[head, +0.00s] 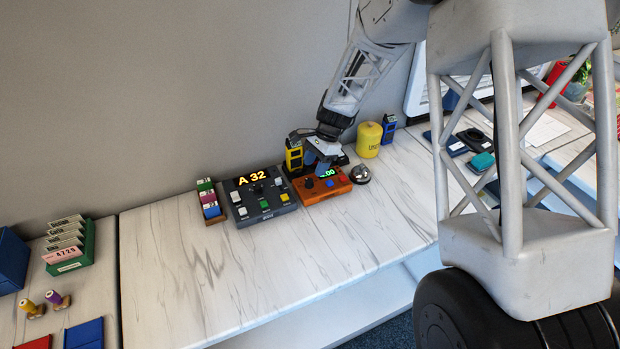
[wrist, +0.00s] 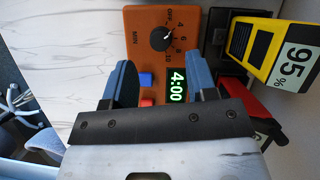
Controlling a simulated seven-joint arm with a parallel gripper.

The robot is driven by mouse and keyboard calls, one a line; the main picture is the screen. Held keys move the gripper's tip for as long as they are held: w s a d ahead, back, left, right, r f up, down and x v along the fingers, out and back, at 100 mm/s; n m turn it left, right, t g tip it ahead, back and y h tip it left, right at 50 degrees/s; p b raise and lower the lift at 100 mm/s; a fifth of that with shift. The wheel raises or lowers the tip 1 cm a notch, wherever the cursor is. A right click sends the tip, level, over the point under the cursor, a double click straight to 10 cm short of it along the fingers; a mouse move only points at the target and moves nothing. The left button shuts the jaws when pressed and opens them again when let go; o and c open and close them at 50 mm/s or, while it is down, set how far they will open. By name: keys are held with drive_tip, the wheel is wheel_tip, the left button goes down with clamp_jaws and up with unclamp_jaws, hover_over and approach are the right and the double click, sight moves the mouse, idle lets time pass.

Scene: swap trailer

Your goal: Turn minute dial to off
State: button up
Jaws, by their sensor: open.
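The orange timer box (head: 318,198) sits on the white marbled counter, and its top fills the middle of the wrist view (wrist: 137,24). Its black minute dial (wrist: 161,39) is marked MIN, with OFF and numbers around it. A white mark on the dial points roughly towards the 4. The green display (wrist: 177,86) reads 4:00. A blue button (wrist: 146,78) and a partly covered red button (wrist: 147,102) are beside it. My gripper (wrist: 160,66) is open, its blue fingers apart, with the dial just ahead between their lines. It also shows over the box in the head view (head: 321,168).
A dark control box (head: 262,212) reading A 32 stands close on the left. A yellow 95% device (wrist: 265,45) stands beside the timer. A silver bell (head: 361,174) and a yellow canister (head: 369,140) are on the right. The front counter (head: 310,255) is clear.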

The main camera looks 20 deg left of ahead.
sight(309, 180)
drive_tip(key=shift+x, duration=2.7)
drive_tip(key=c, duration=0.9)
